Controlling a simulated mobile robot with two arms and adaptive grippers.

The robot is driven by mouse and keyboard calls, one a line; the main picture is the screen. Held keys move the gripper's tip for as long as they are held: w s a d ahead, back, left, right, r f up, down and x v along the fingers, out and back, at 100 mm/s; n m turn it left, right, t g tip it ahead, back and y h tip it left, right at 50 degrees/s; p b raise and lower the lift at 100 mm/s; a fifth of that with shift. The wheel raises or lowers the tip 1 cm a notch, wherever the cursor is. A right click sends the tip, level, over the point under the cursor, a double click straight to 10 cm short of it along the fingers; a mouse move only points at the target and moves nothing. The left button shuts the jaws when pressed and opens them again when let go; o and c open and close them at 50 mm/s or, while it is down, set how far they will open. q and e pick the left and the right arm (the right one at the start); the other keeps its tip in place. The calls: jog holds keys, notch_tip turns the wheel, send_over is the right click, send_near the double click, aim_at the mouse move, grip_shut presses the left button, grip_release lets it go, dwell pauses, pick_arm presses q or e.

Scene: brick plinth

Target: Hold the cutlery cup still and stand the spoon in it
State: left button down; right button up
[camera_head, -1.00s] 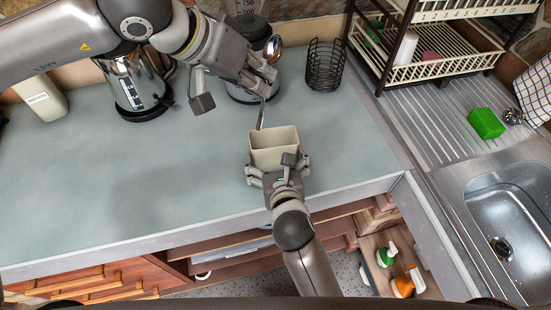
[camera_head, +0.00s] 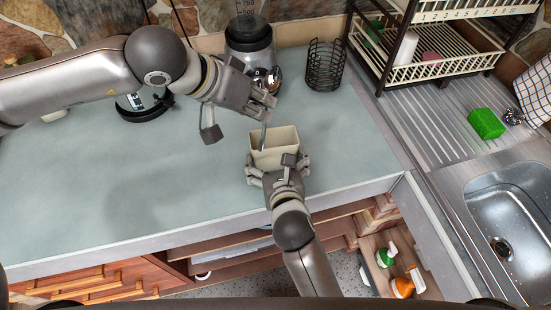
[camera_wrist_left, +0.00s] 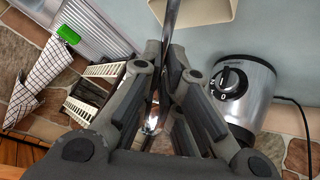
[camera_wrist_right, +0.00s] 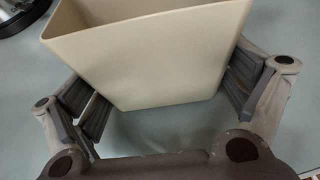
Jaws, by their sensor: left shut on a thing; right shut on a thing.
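The beige cutlery cup (camera_head: 275,158) stands upright on the counter near its front edge. My right gripper (camera_head: 279,170) is shut on it, one finger on each side; the right wrist view shows the cup wall (camera_wrist_right: 150,65) between the fingers. My left gripper (camera_head: 268,102) is shut on the metal spoon (camera_head: 263,138), above and behind the cup. The spoon's bowl is up and its handle points down, its lower end overlapping the cup's opening. In the left wrist view the handle (camera_wrist_left: 172,18) crosses the cup (camera_wrist_left: 212,10). The cup's inside bottom is hidden.
A blender (camera_head: 250,45) and a black wire basket (camera_head: 324,64) stand at the back. A dish rack (camera_head: 430,60), green sponge (camera_head: 486,123) and sink (camera_head: 515,210) are on the right. The counter left of the cup is clear.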

pick_arm(q)
notch_tip(320, 180, down, 6)
jog(key=shift+f, duration=0.25)
dwell(0.5)
jog(key=c, duration=1.5)
grip_release()
jog(key=shift+c, duration=0.2)
jog(key=v, duration=1.2)
